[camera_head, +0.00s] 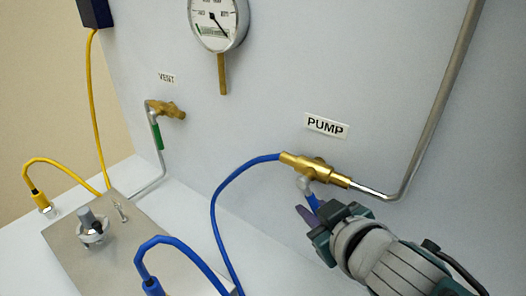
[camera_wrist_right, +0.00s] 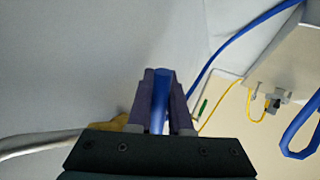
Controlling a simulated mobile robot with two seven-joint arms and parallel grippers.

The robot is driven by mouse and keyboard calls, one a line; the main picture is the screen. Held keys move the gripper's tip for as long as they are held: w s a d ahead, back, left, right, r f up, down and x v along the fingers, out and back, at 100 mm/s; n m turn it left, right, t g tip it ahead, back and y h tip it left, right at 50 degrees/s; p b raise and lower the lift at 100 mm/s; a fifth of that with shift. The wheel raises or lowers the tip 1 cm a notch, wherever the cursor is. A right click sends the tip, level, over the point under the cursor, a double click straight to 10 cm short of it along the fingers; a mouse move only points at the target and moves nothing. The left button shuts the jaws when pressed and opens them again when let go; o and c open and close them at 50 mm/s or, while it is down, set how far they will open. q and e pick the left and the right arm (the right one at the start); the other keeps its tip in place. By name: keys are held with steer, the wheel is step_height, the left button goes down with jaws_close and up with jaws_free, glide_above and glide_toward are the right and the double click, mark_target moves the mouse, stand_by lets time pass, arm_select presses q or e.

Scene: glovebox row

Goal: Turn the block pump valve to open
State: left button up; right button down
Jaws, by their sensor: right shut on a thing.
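The brass pump valve (camera_head: 312,168) is on the grey panel, below the label "PUMP" (camera_head: 327,125). A blue hose joins its left end and a metal pipe its right end. Its blue handle (camera_head: 312,200) points down and away from the body, roughly crosswise to it. My right gripper (camera_head: 312,216) is shut on the blue handle. In the right wrist view the blue handle (camera_wrist_right: 160,92) stands between the two purple fingers, and a bit of brass (camera_wrist_right: 118,123) shows behind them. The fingers hide part of the handle. My left gripper is not in view.
The vent valve (camera_head: 170,109) with a green handle (camera_head: 157,136) is farther left. A gauge (camera_head: 217,20) is above. A metal plate (camera_head: 75,262) with a knob (camera_head: 91,227) lies at lower left. Blue hose (camera_head: 217,205), yellow cable (camera_head: 92,110) and metal pipe (camera_head: 432,110) run nearby.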

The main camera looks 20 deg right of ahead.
steer(key=c, duration=1.1)
jaws_free()
steer(key=p+v, duration=0.2)
steer(key=v, duration=0.8)
steer(key=shift+a, duration=0.1)
